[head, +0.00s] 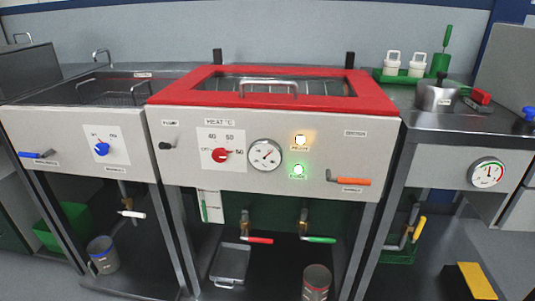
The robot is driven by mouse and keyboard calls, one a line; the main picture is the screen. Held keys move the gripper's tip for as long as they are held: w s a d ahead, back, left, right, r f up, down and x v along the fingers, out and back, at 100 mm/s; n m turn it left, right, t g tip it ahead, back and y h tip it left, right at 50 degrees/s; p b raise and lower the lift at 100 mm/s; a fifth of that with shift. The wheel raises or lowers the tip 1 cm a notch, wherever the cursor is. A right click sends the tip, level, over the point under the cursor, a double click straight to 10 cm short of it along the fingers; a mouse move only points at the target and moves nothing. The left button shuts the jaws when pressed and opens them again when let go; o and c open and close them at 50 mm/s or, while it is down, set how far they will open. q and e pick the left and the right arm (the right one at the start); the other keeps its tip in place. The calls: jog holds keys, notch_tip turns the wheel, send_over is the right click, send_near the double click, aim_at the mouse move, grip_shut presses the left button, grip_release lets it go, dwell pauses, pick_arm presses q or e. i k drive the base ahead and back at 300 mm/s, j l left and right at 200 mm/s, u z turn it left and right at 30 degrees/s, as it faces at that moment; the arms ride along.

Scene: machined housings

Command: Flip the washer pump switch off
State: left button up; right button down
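The washer (240,182) stands in the middle, with a pale front panel and a red-framed lid (190,91). A small black toggle switch (166,146) is at the left end of its panel, under a small label (170,123) that seems to read PUMP. The lever's exact position is too small to tell. A green lamp (298,170) and an amber-white lamp (300,140) are lit on the panel. Neither of my grippers is in view.
Right of the switch are a red heat knob (221,155), a round gauge (265,155) and an orange-handled lever (350,181). A left tank has a blue knob (102,149) and a blue lever (38,154). Red (257,240) and green (318,239) valve handles sit below. The space before the switch is clear.

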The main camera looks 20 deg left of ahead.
aim_at(162, 145)
jog(key=u, duration=1.4)
jog(key=j+z, duration=0.1)
jog(key=j, duration=0.3)
